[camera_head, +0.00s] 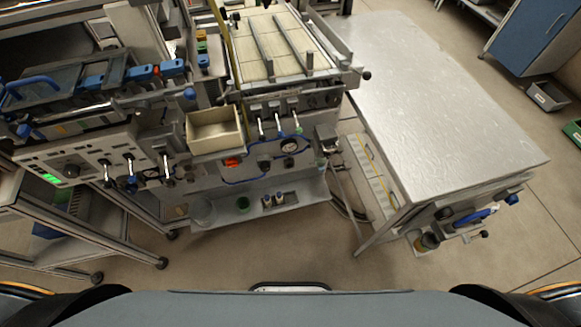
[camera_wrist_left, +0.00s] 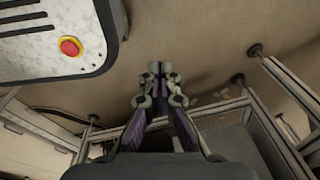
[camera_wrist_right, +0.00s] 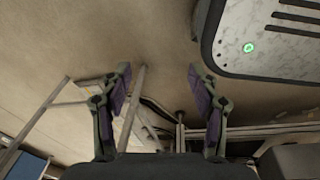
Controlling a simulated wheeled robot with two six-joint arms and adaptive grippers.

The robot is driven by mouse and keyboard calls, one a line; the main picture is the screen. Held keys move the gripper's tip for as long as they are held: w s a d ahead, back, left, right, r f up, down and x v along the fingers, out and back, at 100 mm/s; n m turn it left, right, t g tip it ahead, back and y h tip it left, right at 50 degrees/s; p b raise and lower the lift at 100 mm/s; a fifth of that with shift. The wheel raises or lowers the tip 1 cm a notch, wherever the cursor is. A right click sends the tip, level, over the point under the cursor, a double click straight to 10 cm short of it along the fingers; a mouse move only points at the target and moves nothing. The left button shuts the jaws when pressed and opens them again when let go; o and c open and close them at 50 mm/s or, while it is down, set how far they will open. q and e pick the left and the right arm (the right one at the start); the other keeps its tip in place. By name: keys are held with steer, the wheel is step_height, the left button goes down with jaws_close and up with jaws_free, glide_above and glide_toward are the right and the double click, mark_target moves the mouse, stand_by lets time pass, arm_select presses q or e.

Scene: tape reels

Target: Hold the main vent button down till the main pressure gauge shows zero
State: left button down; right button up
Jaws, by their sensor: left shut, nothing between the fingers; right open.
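I cannot tell which part is the main vent button. My left gripper (camera_wrist_left: 159,69) is shut and empty above the floor in the left wrist view. My right gripper (camera_wrist_right: 160,70) is open and empty in the right wrist view. Neither gripper shows in the head view, and both are away from the gauge.
The beige bin (camera_head: 214,130) juts from the machine front beside several levers. A lower shelf (camera_head: 222,220) holds small bottles. A metal table (camera_head: 440,110) stands at the right. A control panel (camera_head: 85,160) with a green display is at the left. The floor in front is clear.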

arm_select(q)
steer(key=shift+s, duration=0.85)
arm_select(e)
steer(key=shift+s+f, duration=0.1)
steer(key=shift+s, duration=0.8)
arm_select(q)
steer(key=shift+s+f, duration=0.1)
arm_select(e)
steer(key=shift+d, duration=0.1)
